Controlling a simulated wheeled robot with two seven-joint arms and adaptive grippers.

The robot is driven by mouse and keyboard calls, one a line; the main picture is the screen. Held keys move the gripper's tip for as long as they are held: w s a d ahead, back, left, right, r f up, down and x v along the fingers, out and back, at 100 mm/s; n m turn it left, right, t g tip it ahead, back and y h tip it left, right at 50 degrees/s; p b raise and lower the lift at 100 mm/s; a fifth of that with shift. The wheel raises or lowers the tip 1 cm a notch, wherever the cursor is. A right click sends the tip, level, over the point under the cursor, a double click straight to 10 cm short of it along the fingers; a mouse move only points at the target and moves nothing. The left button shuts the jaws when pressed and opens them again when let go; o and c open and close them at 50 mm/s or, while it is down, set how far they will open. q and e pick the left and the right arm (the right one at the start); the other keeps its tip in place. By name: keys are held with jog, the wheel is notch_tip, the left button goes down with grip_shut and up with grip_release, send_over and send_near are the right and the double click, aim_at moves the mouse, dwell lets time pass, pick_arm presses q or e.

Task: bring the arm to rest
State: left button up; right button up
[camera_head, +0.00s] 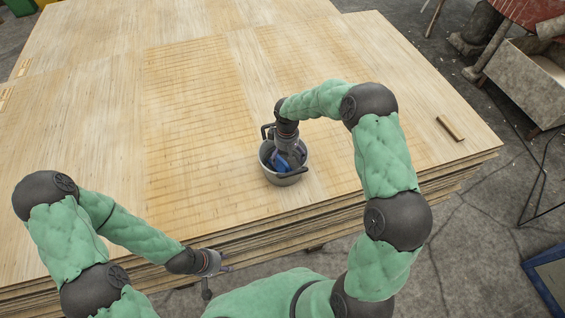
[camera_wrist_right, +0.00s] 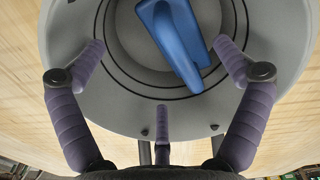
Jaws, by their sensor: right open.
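My right gripper (camera_head: 284,152) reaches down at a round grey metal pot (camera_head: 283,180) near the front edge of the wooden sheets. In the right wrist view my right gripper (camera_wrist_right: 160,62) has its fingers spread over the pot (camera_wrist_right: 288,40), closed on nothing. A blue object (camera_wrist_right: 180,48) lies inside the pot, between the fingers but apart from them. Whether a finger touches the pot, I cannot tell. My left gripper (camera_head: 214,272) hangs in front of the stack's near edge, small in view; its fingers look spread and empty.
The pot stands on a broad stack of veneer sheets (camera_head: 90,130). A grey trough (camera_head: 525,80) and a blue-framed panel (camera_head: 548,278) are on the floor at right. Most of the stack top is clear.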

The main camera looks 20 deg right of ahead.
notch_tip(320, 180, up, 9)
dwell(0.3)
jog(key=shift+f, duration=0.1)
